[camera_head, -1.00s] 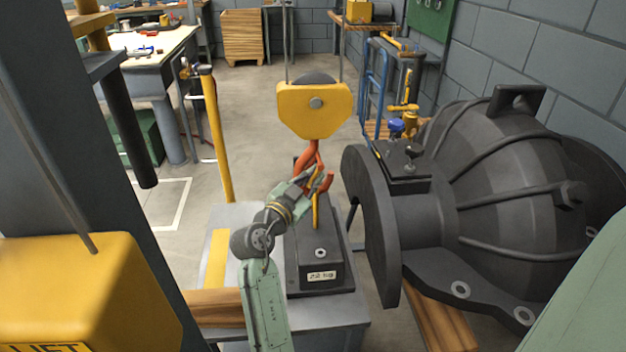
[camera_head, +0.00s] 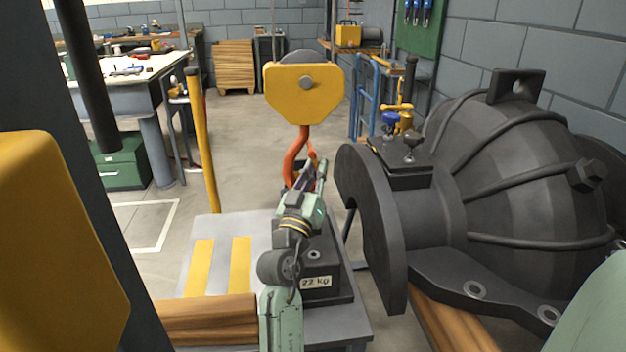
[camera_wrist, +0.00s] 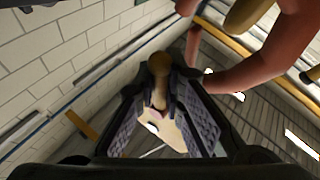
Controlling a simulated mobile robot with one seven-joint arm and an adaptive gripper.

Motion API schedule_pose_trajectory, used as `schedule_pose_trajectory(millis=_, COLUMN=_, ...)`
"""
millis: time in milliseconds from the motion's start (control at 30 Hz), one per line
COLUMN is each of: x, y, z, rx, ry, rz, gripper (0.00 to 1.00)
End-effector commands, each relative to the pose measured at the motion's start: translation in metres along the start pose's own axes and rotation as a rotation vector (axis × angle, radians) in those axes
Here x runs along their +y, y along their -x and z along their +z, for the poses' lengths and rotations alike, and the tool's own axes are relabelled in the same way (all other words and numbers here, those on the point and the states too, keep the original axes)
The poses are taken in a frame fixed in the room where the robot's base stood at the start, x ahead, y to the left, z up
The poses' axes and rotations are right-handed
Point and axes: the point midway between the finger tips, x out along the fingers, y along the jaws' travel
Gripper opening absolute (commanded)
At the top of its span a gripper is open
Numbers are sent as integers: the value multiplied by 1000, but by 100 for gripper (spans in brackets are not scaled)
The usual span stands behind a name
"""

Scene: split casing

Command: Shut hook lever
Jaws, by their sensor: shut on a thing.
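The orange-red crane hook (camera_head: 296,160) hangs under the yellow hook block (camera_head: 304,92); its thick curve also fills the upper right of the wrist view (camera_wrist: 277,52). My gripper (camera_head: 318,172) is at the right side of the hook, partly covering it. In the wrist view my gripper (camera_wrist: 163,112) has its ridged pads on both sides of a tan lever with a rounded brown end (camera_wrist: 158,66), and is shut on it. I take this to be the hook lever. Its other end and the hook's mouth are hidden in the head view.
A dark weight marked 22 kg (camera_head: 318,281) stands on a grey platform (camera_head: 215,230) below the hook. A large dark casing (camera_head: 510,170) is close on the right. A yellow post (camera_head: 203,140) stands at left. Open floor lies behind.

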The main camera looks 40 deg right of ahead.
Motion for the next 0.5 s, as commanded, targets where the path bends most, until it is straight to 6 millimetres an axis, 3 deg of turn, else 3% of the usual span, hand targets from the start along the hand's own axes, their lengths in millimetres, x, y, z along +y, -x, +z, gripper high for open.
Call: schedule_pose_trajectory(millis=500, x=7, y=-5, z=0, rx=120, ry=175, rz=-51, gripper=0)
